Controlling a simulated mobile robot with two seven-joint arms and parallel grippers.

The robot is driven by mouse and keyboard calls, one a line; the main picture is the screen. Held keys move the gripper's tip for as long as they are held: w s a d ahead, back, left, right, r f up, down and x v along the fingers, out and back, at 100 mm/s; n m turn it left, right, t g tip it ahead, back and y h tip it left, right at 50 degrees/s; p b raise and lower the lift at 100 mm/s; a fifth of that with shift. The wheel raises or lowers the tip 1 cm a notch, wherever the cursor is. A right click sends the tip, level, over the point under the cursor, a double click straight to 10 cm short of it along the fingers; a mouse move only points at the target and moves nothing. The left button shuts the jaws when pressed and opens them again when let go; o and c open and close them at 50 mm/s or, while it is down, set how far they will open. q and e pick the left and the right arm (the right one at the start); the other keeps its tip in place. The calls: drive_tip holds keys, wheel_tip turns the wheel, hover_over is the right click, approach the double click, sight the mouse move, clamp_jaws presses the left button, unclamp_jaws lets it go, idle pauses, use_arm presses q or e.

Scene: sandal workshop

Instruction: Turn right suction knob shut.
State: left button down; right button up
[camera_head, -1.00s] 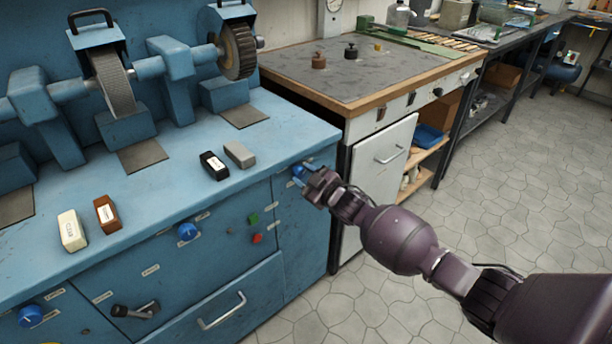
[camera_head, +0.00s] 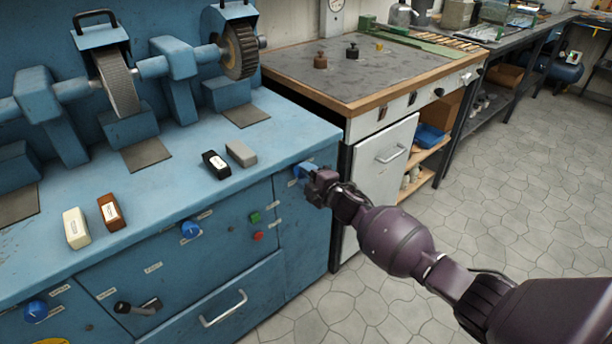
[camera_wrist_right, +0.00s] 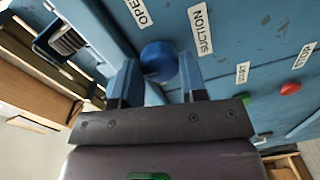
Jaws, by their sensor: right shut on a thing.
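The right suction knob (camera_head: 299,171) is a round blue knob on the upper right front of the blue machine cabinet. My right gripper (camera_head: 309,180) reaches it from the front and is shut on it, partly hiding it in the head view. In the right wrist view the blue knob (camera_wrist_right: 158,60) sits between the two fingers of my right gripper (camera_wrist_right: 158,72). Labels reading "OPEN" and "SUCTION" show beside it; the knob's pointer mark cannot be made out. My left gripper is not in view.
Another blue knob (camera_head: 190,229), a green button (camera_head: 254,217) and a red button (camera_head: 258,236) are on the same cabinet front. A drawer handle (camera_head: 222,309) sticks out below. A white cabinet (camera_head: 384,165) stands to the right. Tiled floor (camera_head: 470,200) is clear at right.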

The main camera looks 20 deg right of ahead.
drive_tip(key=shift+n, duration=0.5)
drive_tip(key=o, duration=0.9)
drive_tip(key=shift+o, duration=0.2)
drive_tip(key=p+v, duration=0.2)
drive_tip(key=v, duration=0.8)
drive_tip(key=shift+s, duration=0.4)
drive_tip(key=shift+d, duration=0.1)
